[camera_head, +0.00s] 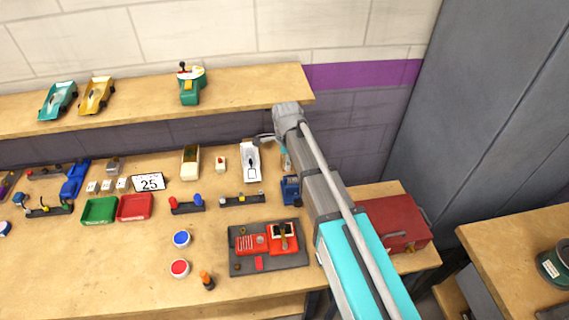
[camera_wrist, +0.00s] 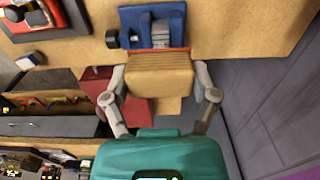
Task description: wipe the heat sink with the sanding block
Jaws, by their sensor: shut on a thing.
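The sanding block (camera_wrist: 158,78) is a tan block with a reddish edge. My gripper (camera_wrist: 160,84) is shut on it, with one finger at each side. Beyond the block in the wrist view is the grey, ribbed heat sink (camera_wrist: 161,34) on a blue holder (camera_wrist: 133,20) with a dark knob. The block's far edge lies just below the heat sink in this picture; I cannot tell whether they touch. In the head view the blue holder (camera_head: 289,187) shows beside my arm, under the wrist. The block is not clearly visible there.
A white car body (camera_head: 250,166) stands left of the holder. A grey board with red parts (camera_head: 250,264) lies nearer the front, and a red toolbox (camera_head: 400,222) is at the right. A shelf (camera_head: 230,92) with toy cars runs along the back wall. Bare tabletop lies at front left.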

